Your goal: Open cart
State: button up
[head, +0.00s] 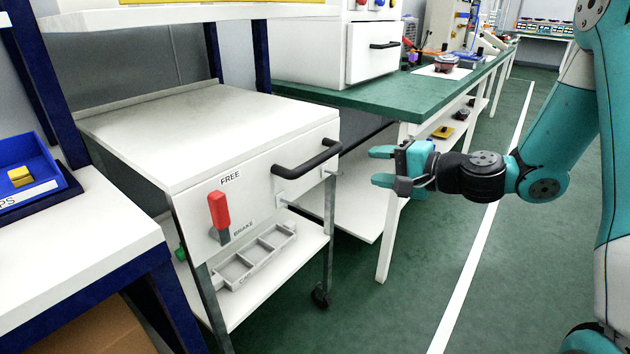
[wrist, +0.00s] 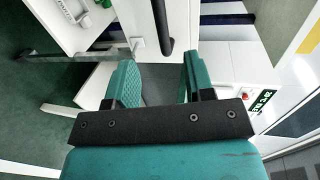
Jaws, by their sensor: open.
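The white cart (head: 215,130) stands between a shelving frame and a green-topped bench. A black bar handle (head: 308,158) is fixed across its front panel. Left of it, a red-gripped lever (head: 219,211) points up toward the FREE label; BRAKE is printed lower down. My gripper (head: 381,166) is open and empty, to the right of the handle and apart from it, its fingers pointing left. In the wrist view the handle (wrist: 164,28) shows at the top, beyond the two spread fingers (wrist: 158,62).
A grey compartmented tray (head: 256,260) sits on the cart's lower shelf. The green bench (head: 365,95) stands behind my gripper, with a drawer unit (head: 372,50) on it. A blue bin (head: 30,172) is at the left. Green floor with a white line (head: 480,250) is clear at front right.

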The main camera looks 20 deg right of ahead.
aim_at(324, 159)
jog(key=x, duration=1.7)
jog(key=shift+w+d+f, duration=0.1)
jog(key=shift+w+d, duration=0.2)
jog(key=shift+w, duration=0.1)
grip_shut()
